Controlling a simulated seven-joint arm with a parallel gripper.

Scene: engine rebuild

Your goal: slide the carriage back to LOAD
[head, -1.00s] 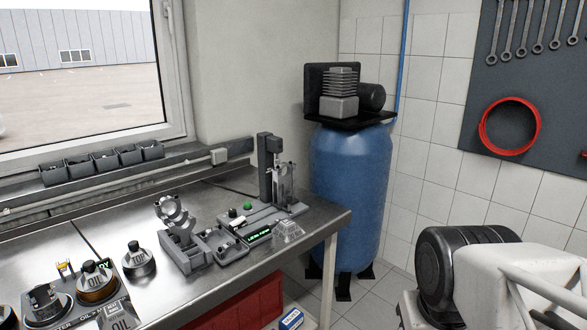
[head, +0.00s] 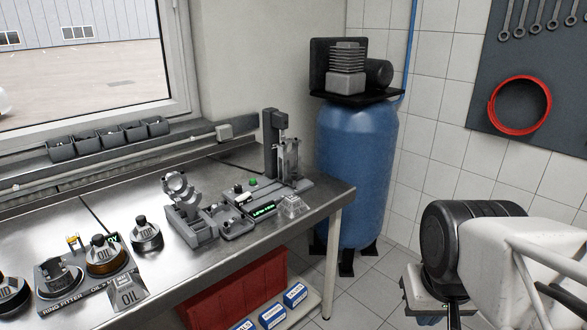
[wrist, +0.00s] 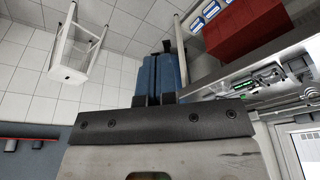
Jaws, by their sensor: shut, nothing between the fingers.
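A press-like station with a dark upright column (head: 271,143) stands at the right end of the steel bench. A grey frame (head: 288,160), apparently the carriage, stands close by the column on the station's low base. A small lit green display (head: 263,209) and a green button (head: 251,184) are at its front. No LOAD marking is readable. In the wrist view my gripper (wrist: 158,97) is shut and empty, its two fingers close together. It is away from the station, which shows only partly at the right of that view (wrist: 267,77).
A grey fixture with an upright ring (head: 177,190) stands left of the station. Labelled oil and ring-fitter items (head: 105,254) are farther left. A blue compressor tank (head: 358,180) stands beyond the bench's right end. A white stool (wrist: 70,60) shows in the wrist view.

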